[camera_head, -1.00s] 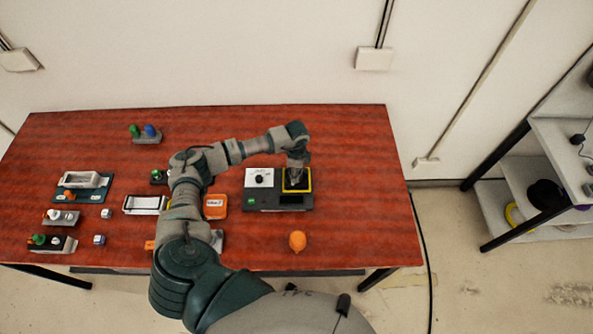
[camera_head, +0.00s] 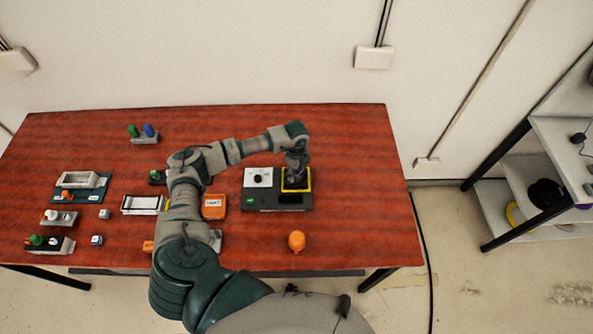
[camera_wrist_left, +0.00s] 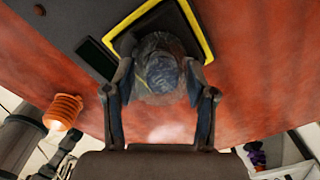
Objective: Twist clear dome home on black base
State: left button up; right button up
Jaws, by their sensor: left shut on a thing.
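The black base (camera_head: 278,207) stands on the right part of the red table, with a yellow-edged square pad on its right side and a white panel with a black knob on its left. My left gripper (camera_head: 296,178) points down over the yellow-edged square. In the left wrist view the left gripper (camera_wrist_left: 163,92) is shut around the clear dome (camera_wrist_left: 160,66), which looks greyish and see-through. The dome is over the base's yellow-edged square (camera_wrist_left: 205,40); whether it is seated cannot be told. My right gripper is not in view.
An orange bulb-shaped thing (camera_head: 297,241) stands in front of the base. An orange box (camera_head: 214,206), a white tray (camera_head: 144,204) and several small devices lie to the left. Shelves (camera_head: 540,170) stand beyond the table's right edge. The back right table area is clear.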

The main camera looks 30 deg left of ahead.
pick_arm(q)
jog(key=shift+s+f, duration=0.1)
jog(key=shift+f, duration=0.05)
jog(key=shift+m+b, duration=0.3)
jog(key=shift+m, duration=0.9)
jog(key=shift+m, duration=0.7)
jog(key=shift+c, duration=1)
jog(key=o, duration=1.5)
jog(key=shift+a, duration=0.1)
jog(key=shift+o, duration=0.2)
jog(key=shift+r, duration=0.2)
